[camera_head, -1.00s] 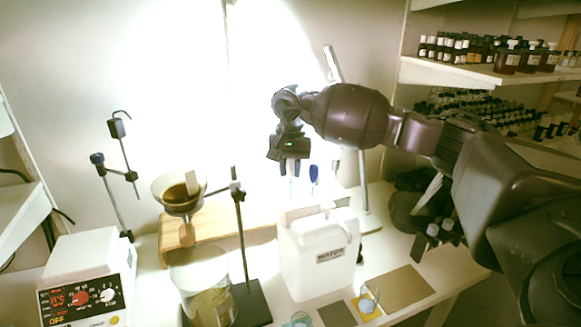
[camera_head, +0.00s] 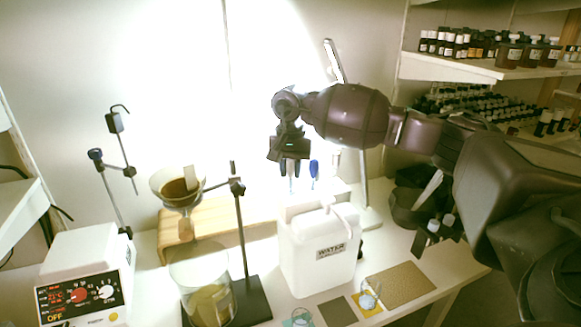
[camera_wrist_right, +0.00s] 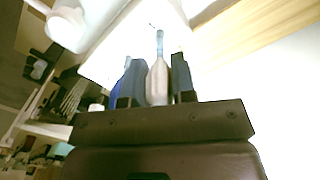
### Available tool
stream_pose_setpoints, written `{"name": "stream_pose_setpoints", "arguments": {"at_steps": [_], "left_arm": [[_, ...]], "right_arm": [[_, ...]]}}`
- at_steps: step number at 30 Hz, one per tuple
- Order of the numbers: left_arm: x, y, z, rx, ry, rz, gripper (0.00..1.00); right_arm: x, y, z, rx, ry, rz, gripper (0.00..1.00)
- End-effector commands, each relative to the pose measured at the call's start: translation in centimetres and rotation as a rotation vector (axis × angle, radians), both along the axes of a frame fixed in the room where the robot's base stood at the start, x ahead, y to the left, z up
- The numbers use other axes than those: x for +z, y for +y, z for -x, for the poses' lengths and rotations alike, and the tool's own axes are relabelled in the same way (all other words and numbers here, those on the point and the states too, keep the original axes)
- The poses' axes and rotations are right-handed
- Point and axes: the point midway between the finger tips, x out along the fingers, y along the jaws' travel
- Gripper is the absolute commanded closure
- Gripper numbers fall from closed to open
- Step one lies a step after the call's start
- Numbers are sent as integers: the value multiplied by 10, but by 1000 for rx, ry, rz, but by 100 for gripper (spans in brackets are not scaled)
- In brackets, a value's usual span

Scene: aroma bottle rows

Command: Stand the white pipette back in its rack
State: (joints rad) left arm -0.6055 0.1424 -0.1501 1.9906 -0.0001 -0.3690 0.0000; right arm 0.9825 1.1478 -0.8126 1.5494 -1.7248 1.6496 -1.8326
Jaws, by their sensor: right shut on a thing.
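My right gripper (camera_head: 291,170) is shut on the pale, whitish pipette (camera_wrist_right: 158,80), which points away from the fingers in the right wrist view. In the head view, only a thin, washed-out part of it shows below the fingertips, behind the white water jug. A blue pipette (camera_head: 314,170) stands upright just right of the gripper. The rack is hard to make out: the glare and the jug hide it. I cannot tell whether the held pipette touches it. My left gripper is not in view.
The white water jug (camera_head: 318,275) stands in front of the gripper. A stand with a funnel (camera_head: 178,190) and a beaker (camera_head: 208,300) are to its left, with a hotplate (camera_head: 85,275) further left. Bottle shelves (camera_head: 480,66) are at the right.

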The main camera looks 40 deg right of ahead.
Motion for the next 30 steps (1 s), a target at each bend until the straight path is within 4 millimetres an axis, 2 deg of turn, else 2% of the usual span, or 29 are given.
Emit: {"name": "stream_pose_setpoints", "arguments": {"at_steps": [14,15,20,30], "left_arm": [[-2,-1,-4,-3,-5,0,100],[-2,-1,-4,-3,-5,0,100],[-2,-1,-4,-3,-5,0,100],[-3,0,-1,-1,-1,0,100]], "right_arm": [[-6,0,0,0,0,0,81],[-6,0,0,0,0,0,73],[-6,0,0,0,0,0,48],[-5,0,0,0,0,0,46]]}}
